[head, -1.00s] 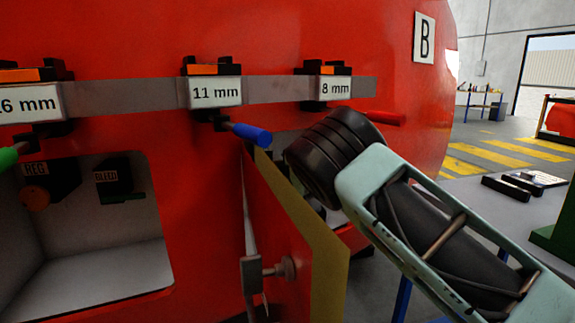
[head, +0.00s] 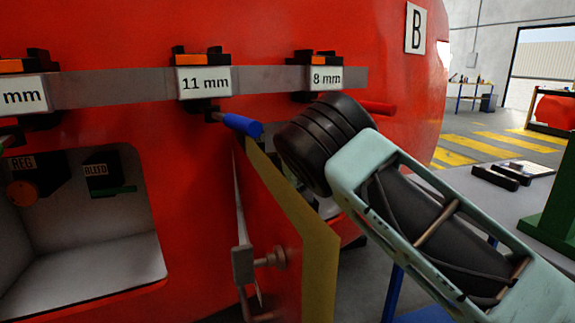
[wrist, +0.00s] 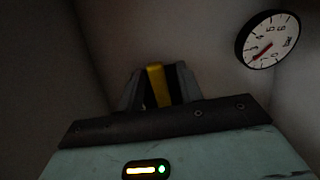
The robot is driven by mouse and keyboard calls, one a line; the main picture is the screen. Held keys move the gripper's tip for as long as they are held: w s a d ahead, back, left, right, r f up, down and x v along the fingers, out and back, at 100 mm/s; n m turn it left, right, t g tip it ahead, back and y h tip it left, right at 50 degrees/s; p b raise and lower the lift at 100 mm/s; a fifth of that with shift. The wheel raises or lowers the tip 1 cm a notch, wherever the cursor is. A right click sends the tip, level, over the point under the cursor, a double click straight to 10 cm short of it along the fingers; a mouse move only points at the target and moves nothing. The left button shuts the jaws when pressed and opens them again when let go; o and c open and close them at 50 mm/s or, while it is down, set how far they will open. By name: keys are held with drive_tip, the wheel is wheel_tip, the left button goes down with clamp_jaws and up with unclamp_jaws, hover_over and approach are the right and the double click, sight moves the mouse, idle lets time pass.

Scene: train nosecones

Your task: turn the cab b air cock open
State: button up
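The red nosecone (head: 170,130) carries a white B sign (head: 418,28) at upper right. In the wrist view a yellow bar (wrist: 156,84), which looks like the air cock handle, stands between the two fingers of my gripper (wrist: 158,88). Dark strips lie between the bar and the fingers, and I cannot tell whether they touch it. The cock's body is hidden behind the gripper. In the head view my gripper is hidden behind the open yellow-edged door (head: 283,215); only my arm shows.
A round gauge (wrist: 267,40) hangs on the compartment wall, at upper right in the wrist view. Close grey walls flank the gripper. A blue handle (head: 242,125) sticks out above the door. A second open recess (head: 85,275) lies at left.

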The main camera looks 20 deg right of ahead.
drive_tip(key=s, duration=1.6)
drive_tip(key=shift+s, duration=0.1)
